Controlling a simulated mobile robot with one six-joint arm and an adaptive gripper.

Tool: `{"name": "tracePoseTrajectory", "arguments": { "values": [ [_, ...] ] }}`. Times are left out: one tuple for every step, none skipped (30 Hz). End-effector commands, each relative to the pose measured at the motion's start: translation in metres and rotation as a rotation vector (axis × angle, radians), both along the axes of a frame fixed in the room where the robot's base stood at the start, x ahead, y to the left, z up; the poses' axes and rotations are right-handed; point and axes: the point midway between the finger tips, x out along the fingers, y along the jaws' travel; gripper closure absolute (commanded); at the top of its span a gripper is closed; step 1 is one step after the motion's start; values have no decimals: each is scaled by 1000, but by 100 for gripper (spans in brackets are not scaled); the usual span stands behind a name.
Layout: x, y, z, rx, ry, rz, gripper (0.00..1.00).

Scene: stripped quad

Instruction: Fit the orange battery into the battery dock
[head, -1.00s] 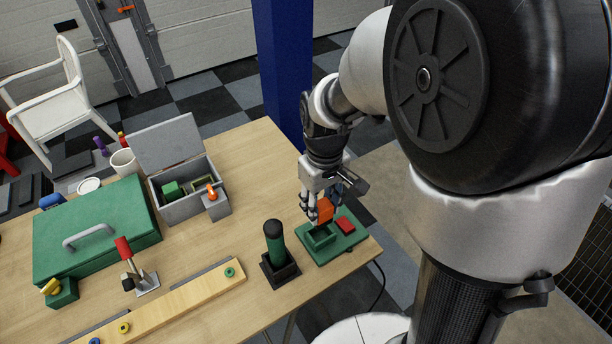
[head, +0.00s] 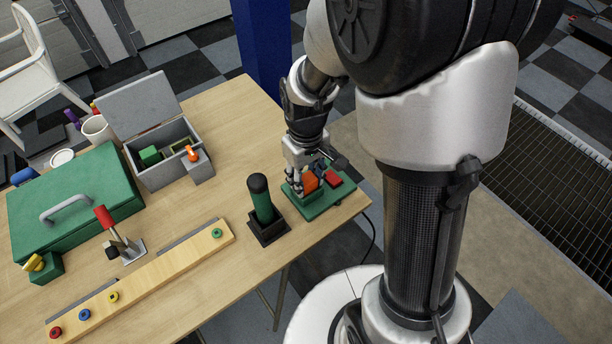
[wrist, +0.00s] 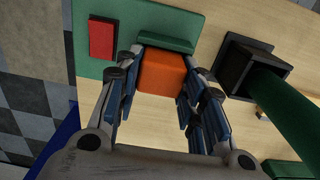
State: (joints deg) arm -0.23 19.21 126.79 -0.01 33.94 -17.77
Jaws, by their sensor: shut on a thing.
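The orange battery (wrist: 162,72) sits between the fingers of my gripper (wrist: 153,90), which is shut on it. In the head view the battery (head: 310,182) is low, at the green battery dock (head: 318,206), with my gripper (head: 308,184) above and around it. The dock also shows in the wrist view (wrist: 120,20), with a raised green wall along the battery's far side and a red block (wrist: 102,39) beside it. My fingers hide the battery's lower part, so I cannot tell how deep it sits in the socket.
A green cylinder (head: 261,197) stands in a black square holder (head: 268,231) just left of the dock. A grey open box (head: 165,170), a green case (head: 75,205) and a wooden rail (head: 150,275) lie farther left. The table's right edge is close to the dock.

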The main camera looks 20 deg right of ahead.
Motion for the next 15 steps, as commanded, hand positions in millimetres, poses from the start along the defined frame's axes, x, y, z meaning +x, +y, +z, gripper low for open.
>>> {"name": "tracePoseTrajectory", "arguments": {
  "values": [
    [0,0,-2,0,1,0,63],
    [0,0,-2,0,1,0,61],
    [0,0,-1,0,1,0,58],
    [0,0,-1,0,1,0,56],
    [0,0,-1,0,1,0,54],
    [0,0,-1,0,1,0,52],
    [0,0,-1,0,1,0,50],
    [0,0,-1,0,1,0,48],
    [0,0,-1,0,1,0,45],
    [0,0,-1,0,1,0,44],
    [0,0,-1,0,1,0,44],
    [0,0,-1,0,1,0,44],
    [0,0,-1,0,1,0,44],
    [0,0,-1,0,1,0,44],
    [0,0,-1,0,1,0,44]
  ]
}}
